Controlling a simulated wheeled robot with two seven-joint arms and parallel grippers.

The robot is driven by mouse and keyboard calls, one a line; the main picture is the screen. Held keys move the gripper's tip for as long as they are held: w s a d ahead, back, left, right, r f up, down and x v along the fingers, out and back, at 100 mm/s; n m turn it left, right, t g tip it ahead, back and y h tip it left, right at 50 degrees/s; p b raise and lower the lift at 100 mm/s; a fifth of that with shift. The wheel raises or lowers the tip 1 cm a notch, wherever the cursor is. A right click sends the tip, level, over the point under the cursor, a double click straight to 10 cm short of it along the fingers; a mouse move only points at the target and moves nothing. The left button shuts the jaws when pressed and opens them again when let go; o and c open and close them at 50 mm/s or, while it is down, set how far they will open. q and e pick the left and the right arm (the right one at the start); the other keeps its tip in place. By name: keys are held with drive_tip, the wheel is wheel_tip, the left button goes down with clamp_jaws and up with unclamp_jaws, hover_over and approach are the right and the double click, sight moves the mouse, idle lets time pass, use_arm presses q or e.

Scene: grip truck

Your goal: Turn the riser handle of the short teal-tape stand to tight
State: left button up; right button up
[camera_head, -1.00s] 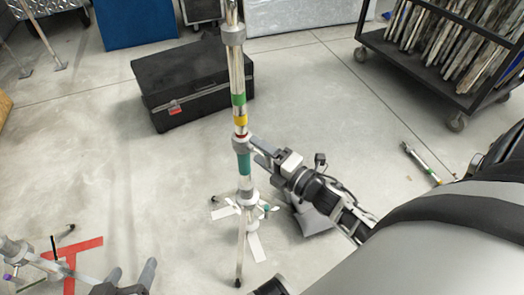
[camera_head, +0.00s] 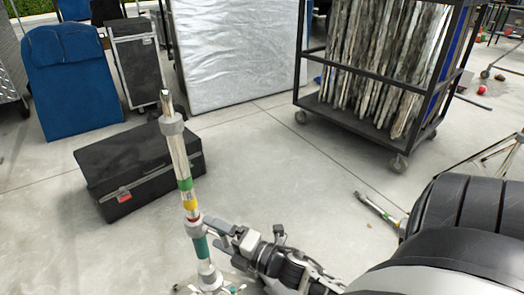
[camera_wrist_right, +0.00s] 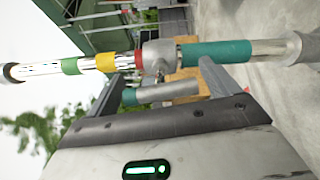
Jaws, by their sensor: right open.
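The stand (camera_head: 181,158) with a teal tape band (camera_head: 201,247) rises at centre left of the head view. Green, yellow and red bands sit above the teal one. In the right wrist view the stand crosses the top, with its grey collar (camera_wrist_right: 158,53) and teal tape (camera_wrist_right: 217,54). The grey riser handle (camera_wrist_right: 166,92) projects from the collar. My right gripper (camera_wrist_right: 161,72) is open, with a finger on either side of the handle; contact is unclear. In the head view my right gripper (camera_head: 222,231) is beside the collar. My left gripper is out of view.
A black case (camera_head: 140,172) lies on the floor behind the stand. A wheeled black rack (camera_head: 345,120) of panels stands at the back right. A blue padded item (camera_head: 75,85) and a silvery panel (camera_head: 235,55) are at the back. A pole (camera_head: 377,208) lies at right.

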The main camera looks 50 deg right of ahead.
use_arm(q)
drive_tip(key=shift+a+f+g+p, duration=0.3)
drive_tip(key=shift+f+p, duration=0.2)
drive_tip(key=shift+p, duration=0.15)
use_arm(e)
drive_tip(key=v, duration=1.5)
drive_tip(key=shift+s, duration=0.25)
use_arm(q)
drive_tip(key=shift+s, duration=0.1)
use_arm(e)
drive_tip(key=shift+d, duration=0.1)
drive_tip(key=shift+r, duration=0.1)
